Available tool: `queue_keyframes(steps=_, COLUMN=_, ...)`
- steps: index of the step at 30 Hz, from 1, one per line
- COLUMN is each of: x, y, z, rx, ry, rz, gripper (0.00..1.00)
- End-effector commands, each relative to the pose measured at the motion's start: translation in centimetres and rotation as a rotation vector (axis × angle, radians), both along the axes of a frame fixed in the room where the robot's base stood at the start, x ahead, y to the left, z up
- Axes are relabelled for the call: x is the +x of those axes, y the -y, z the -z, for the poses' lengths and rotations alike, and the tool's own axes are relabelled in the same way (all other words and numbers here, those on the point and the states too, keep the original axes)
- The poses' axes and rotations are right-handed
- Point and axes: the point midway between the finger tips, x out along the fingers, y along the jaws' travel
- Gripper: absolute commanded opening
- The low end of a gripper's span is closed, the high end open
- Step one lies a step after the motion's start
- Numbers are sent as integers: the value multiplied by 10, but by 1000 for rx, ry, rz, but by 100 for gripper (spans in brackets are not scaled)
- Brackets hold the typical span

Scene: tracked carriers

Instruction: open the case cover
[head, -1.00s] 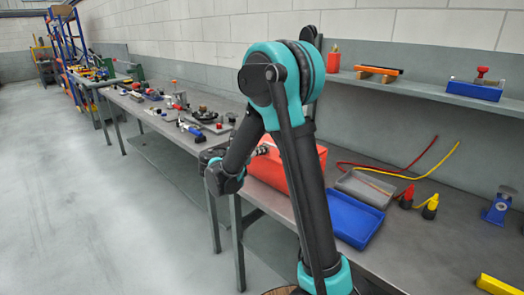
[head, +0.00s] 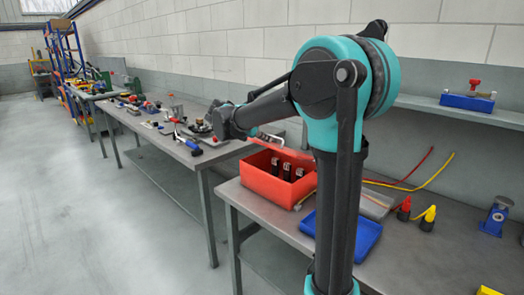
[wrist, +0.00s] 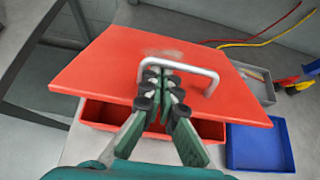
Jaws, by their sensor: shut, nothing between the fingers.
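The red case (head: 262,183) stands on the bench at the middle of the head view. It is open at the front, and several dark upright items (head: 287,172) show inside. Its red cover (head: 290,152) is raised and seen nearly edge-on. In the wrist view the cover (wrist: 105,70) fills the middle, with the case's front wall (wrist: 100,115) below it. A silver bar handle (wrist: 205,72) arches over the cover. My gripper (wrist: 162,76) is shut, with its fingertips at the handle and nothing pinched. I cannot tell whether they touch it.
A blue tray (head: 367,236) and a grey tray (head: 376,205) lie right of the case. Red and yellow cables (head: 428,178) run behind them. Red and yellow plugs (head: 428,217) stand further right. A second bench with tools (head: 150,130) is to the left. The floor left is clear.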

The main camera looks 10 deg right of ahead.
Motion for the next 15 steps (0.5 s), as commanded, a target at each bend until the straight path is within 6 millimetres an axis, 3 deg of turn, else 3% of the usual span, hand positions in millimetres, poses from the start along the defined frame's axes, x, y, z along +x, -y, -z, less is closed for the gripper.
queue_keyframes(steps=15, x=43, y=61, z=-72, rx=373, ry=-266, rz=7, gripper=0)
